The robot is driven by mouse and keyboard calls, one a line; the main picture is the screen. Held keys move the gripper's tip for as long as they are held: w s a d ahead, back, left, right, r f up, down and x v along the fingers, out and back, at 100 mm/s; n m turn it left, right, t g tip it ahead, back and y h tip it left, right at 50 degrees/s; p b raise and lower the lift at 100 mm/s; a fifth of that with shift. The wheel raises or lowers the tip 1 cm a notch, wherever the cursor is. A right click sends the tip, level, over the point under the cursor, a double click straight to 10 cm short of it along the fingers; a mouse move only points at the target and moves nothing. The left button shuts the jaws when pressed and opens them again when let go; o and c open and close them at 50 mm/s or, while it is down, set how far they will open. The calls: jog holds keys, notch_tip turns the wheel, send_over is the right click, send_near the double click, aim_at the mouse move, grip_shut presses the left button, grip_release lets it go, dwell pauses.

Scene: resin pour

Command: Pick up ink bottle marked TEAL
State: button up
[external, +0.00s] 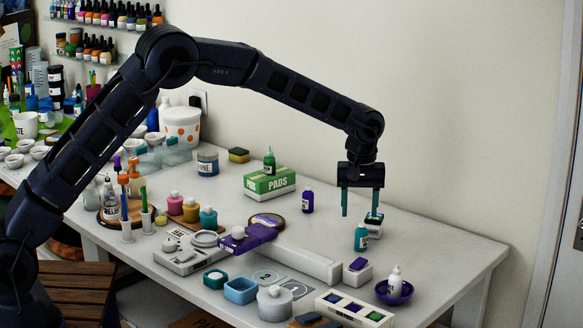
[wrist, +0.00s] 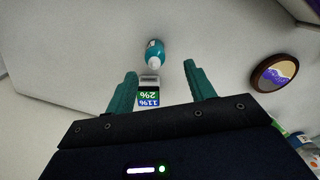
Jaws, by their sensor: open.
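A small teal bottle (external: 361,238) with a white cap stands on the white table near its right side; its label is not readable. In the wrist view the teal bottle (wrist: 155,57) lies just beyond and between the fingertips. My gripper (external: 360,211) is open and empty above the table, pointing down, with the bottle below it. In the wrist view the gripper's (wrist: 161,71) teal fingers are apart. A small white device with a lit green and blue display (external: 374,220) stands right behind the bottle; the display (wrist: 148,97) shows between the fingers.
A purple bottle (external: 307,201) and a green-and-white PADS box (external: 268,182) with a green bottle (external: 269,163) on it stand to the left. A purple bowl (external: 394,294) holding a white bottle is in front right. A round disc (wrist: 274,73) lies aside. Table right of the device is clear.

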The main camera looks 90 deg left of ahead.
aim_at(362, 226)
jog(key=f, duration=0.8)
jog(key=shift+w+d+f, duration=0.1)
jog(key=shift+w, duration=0.3)
jog(key=shift+c, duration=0.2)
jog(key=c, duration=1)
